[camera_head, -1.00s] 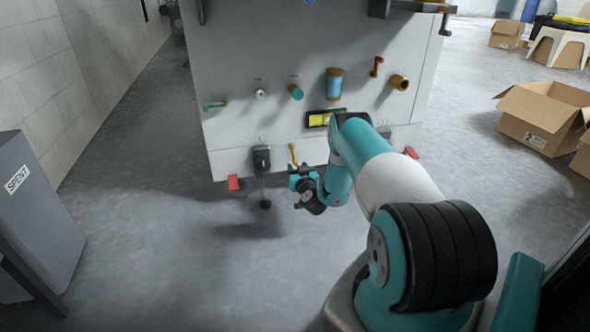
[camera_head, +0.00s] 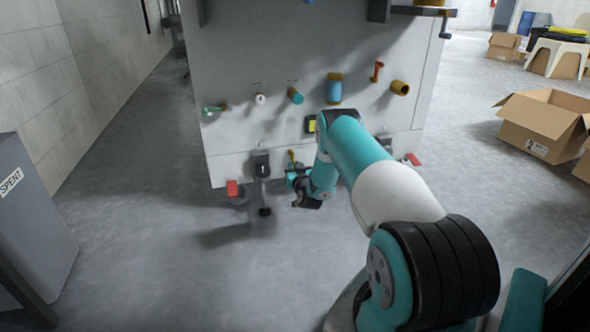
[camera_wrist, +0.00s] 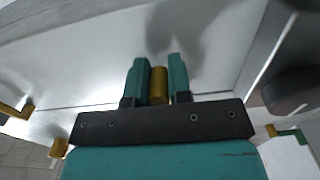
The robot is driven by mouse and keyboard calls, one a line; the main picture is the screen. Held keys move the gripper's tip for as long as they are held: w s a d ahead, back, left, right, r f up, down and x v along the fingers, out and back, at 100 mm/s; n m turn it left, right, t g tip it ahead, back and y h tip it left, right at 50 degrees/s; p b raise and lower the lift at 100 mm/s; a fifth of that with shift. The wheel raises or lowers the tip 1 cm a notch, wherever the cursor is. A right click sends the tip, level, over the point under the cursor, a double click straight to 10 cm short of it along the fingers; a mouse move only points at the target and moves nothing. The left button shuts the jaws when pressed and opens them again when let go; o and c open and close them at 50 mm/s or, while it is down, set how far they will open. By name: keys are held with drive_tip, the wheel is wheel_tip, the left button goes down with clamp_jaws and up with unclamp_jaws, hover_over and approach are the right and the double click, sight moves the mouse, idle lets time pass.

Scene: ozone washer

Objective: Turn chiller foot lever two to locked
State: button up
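A small yellow-brass lever (camera_head: 291,156) stands low on the front of the grey machine (camera_head: 300,40). My gripper (camera_head: 291,178) is at this lever in the head view. In the wrist view, a brass cylindrical handle (camera_wrist: 158,84) stands between the two teal fingers of my gripper (camera_wrist: 157,80), which touch or nearly touch it on both sides. Two red foot pieces show at the machine's lower edge, one at left (camera_head: 232,188) and one at right (camera_head: 413,159). No label shows which lever is number two.
A black bracket (camera_head: 261,163) with a foot stands just left of my gripper. Several knobs and handles, including a blue cylinder (camera_head: 334,89), project from the panel above. A grey SPENT bin (camera_head: 30,215) is at left; open cardboard boxes (camera_head: 540,125) are at right.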

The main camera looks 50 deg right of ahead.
clamp_jaws()
drive_tip(key=shift+w+a+r+m+p, duration=0.1)
drive_tip(key=shift+a+m+p, duration=0.1)
drive_tip(key=shift+m+p, duration=0.3)
drive_tip(key=shift+a+m, duration=0.1)
drive_tip(key=shift+m, duration=0.3)
drive_tip(key=o, duration=0.6)
unclamp_jaws()
drive_tip(key=shift+w, duration=0.1)
drive_tip(key=shift+a, duration=0.1)
drive_tip(key=shift+p, duration=0.35)
